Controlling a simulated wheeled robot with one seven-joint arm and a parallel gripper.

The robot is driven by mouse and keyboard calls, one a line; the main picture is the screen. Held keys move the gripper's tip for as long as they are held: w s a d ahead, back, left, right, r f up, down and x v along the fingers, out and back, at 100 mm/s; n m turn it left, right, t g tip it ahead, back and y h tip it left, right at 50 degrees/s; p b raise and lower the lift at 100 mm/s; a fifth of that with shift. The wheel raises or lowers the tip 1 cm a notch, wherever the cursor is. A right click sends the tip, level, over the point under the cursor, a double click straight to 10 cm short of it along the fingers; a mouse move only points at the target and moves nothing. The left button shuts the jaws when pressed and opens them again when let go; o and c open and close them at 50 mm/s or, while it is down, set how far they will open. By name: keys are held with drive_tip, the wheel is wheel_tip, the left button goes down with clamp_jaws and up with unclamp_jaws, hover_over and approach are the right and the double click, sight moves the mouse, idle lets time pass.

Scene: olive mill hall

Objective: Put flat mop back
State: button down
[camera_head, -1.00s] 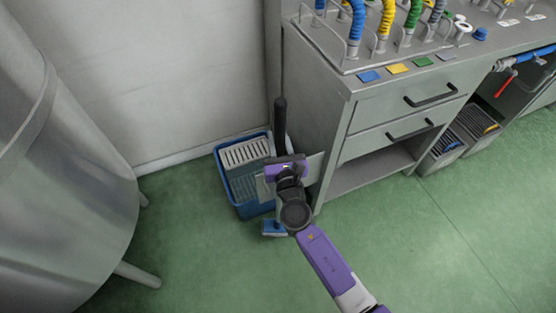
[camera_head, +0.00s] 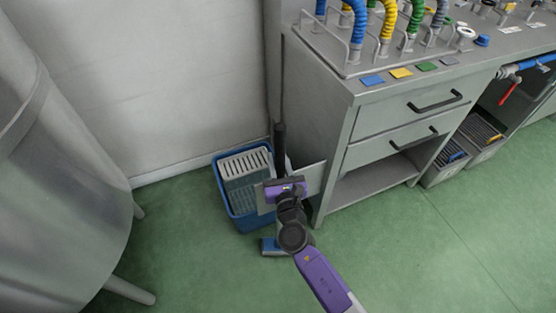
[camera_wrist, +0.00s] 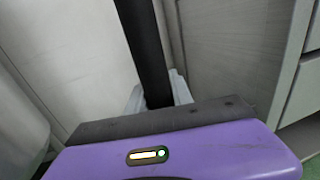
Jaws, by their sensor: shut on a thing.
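The flat mop has a dark upright handle (camera_head: 279,145) and a blue and grey head (camera_head: 271,246) low by the floor, in the head view. My gripper (camera_head: 285,188) is shut on the handle, which rises away in the wrist view (camera_wrist: 148,50). The jaws' contact on the handle is hidden by the purple gripper body. Light grey clip-like parts (camera_wrist: 181,88) show on both sides of the handle in the wrist view; I cannot tell whether they touch it. The mop stands between a blue bucket and the cabinet side.
The blue bucket (camera_head: 222,192) with a grey slatted insert (camera_head: 246,172) is left of the mop. A thin grey plate (camera_head: 312,180) is beside my gripper. The steel cabinet (camera_head: 325,130) is right, a large metal tank (camera_head: 60,170) left. Green floor in front is clear.

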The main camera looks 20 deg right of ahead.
drive_tip(key=c, duration=1.1)
unclamp_jaws()
drive_tip(key=p+v, duration=0.1)
drive_tip(key=v, duration=1.1)
drive_tip(key=shift+r, duration=0.1)
drive_tip(key=shift+s, duration=0.1)
